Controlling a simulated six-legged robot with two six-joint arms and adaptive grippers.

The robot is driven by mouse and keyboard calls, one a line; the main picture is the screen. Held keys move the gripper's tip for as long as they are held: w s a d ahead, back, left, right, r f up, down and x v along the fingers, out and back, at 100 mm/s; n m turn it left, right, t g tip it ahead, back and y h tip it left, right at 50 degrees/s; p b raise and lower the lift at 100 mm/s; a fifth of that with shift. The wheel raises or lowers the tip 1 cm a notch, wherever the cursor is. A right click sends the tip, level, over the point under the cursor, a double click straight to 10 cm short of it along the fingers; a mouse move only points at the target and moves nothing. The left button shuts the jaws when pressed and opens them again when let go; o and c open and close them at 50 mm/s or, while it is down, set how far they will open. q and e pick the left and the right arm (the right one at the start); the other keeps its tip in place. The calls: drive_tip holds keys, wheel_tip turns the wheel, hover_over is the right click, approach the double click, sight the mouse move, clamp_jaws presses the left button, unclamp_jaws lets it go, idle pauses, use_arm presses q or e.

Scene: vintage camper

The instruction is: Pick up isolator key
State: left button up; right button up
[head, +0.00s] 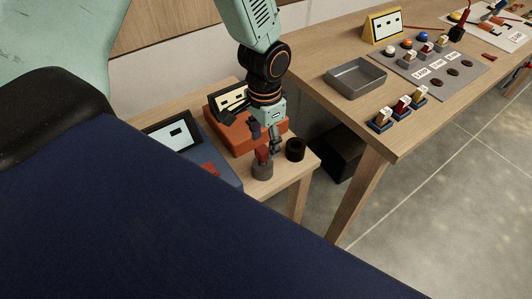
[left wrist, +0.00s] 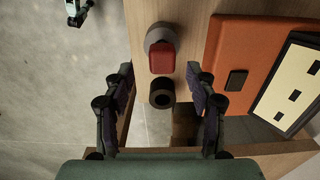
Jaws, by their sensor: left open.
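The isolator key is a red block-shaped handle (head: 263,154) standing in a round grey base (head: 262,172) on the small wooden table. In the left wrist view the red key (left wrist: 162,57) is seen from above, overlapping the grey base (left wrist: 158,36). My left gripper (head: 267,143) reaches down from above, close to the key. In the left wrist view its two fingers (left wrist: 160,76) are spread wide, with the key in line with the gap between them, toward the top. Nothing is held.
A black hollow cylinder (head: 295,149) stands close to the key. An orange box (head: 230,132) with a panel lies behind, a blue unit (head: 214,165) to the left. A larger table (head: 330,59) holds a grey tray (head: 356,78) and several small parts.

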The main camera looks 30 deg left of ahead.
sight(262, 149)
use_arm(q)
drive_tip(key=f, duration=0.4)
drive_tip(key=shift+s+a+f, duration=0.35)
drive_tip(key=shift+f, duration=0.35)
drive_tip(key=shift+w+d+f, duration=0.2)
drive_tip(key=shift+w, duration=0.05)
drive_tip(key=shift+s+r, duration=0.1)
drive_tip(key=shift+c, duration=0.4)
drive_tip(key=shift+s+a, duration=0.1)
drive_tip(key=shift+a, duration=0.05)
drive_tip(key=shift+c, duration=1.4)
drive_tip(key=c, duration=0.5)
clamp_jaws()
